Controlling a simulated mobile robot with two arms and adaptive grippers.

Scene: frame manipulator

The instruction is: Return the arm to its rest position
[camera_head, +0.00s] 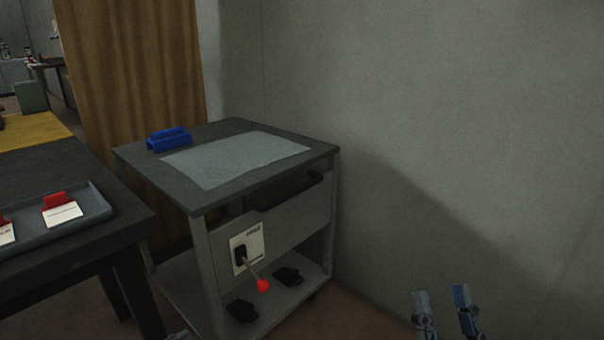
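My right gripper (441,297) shows at the bottom edge, right of the grey cart (128,156). Its two fingers stand apart with nothing between them, and it touches nothing that I can see. The rest of the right arm is out of the picture. A small grey piece at the bottom edge, below the cart, looks like the tip of my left gripper (180,335). Too little of it shows to tell whether it is open or shut.
A blue holder (169,139) and a pale sheet (236,158) lie on the cart. A lever with a red knob (262,285) sticks out from its front. A dark table with a tray (96,214) stands at the left. A bare wall (440,110) is behind my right gripper.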

